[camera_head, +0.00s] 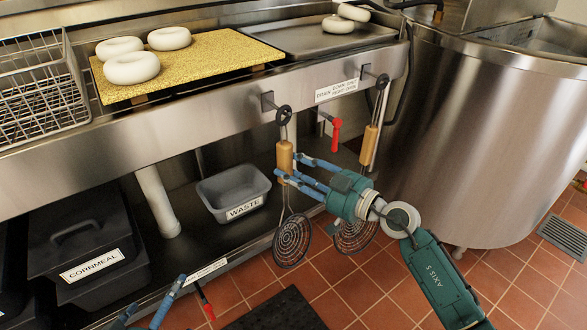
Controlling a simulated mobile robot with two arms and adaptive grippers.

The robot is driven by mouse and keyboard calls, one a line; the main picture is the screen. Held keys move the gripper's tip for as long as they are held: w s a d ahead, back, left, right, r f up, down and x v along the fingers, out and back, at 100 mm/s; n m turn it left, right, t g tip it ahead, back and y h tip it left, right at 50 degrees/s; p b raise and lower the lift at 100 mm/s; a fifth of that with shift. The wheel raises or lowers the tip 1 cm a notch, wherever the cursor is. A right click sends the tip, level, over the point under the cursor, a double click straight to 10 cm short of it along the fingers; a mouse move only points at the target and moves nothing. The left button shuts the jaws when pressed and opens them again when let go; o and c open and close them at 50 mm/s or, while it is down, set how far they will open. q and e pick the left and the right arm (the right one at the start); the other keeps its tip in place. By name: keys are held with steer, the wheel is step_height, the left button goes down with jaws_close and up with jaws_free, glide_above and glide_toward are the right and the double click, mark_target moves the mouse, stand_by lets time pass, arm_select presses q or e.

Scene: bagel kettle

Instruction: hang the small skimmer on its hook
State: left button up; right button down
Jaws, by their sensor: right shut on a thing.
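The small skimmer (291,239), with a wooden handle and a dark spiral head, hangs upright below the steel counter's front. My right gripper (283,167) is shut on its wooden handle, reaching in from the right. The skimmer's dark top ring (284,115) is right beside the left hook (267,101) on the counter's front. I cannot tell whether the ring is around the hook or only in front of it. My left gripper (158,300) is low at the bottom left, empty, with its blue fingers apart.
Another skimmer (369,143) hangs on the right hook (367,74), its head partly behind my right gripper. A grey waste bin (234,188) sits on the lower shelf. A large steel kettle (480,140) stands at right.

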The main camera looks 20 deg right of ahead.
steer(key=shift+r, duration=0.1)
stand_by(0.3)
steer(key=c, duration=1.1)
jaws_free()
steer(key=shift+s, duration=0.1)
steer(key=shift+v, duration=5.9)
